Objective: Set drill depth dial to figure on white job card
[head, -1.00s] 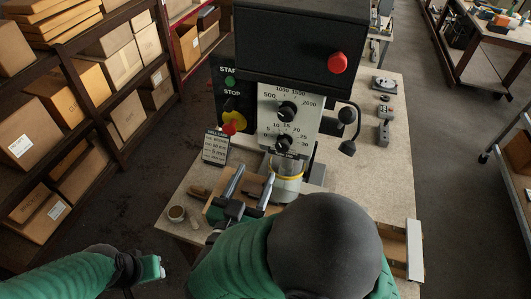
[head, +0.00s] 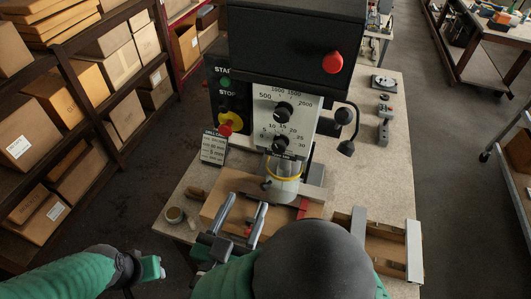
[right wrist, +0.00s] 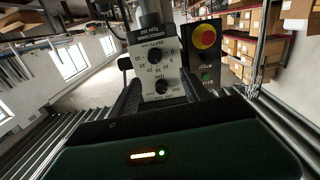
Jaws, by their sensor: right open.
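The depth dial (head: 281,144) is the lower black knob on the white panel of the drill press, with a scale up to 30. In the right wrist view the depth dial (right wrist: 155,57) appears upside down, above the other knob. Its exact setting is too small to read.
The speed knob (head: 284,111) sits just above the depth dial. A red button (head: 333,63) and a yellow-and-red stop switch (head: 228,125) are nearby.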

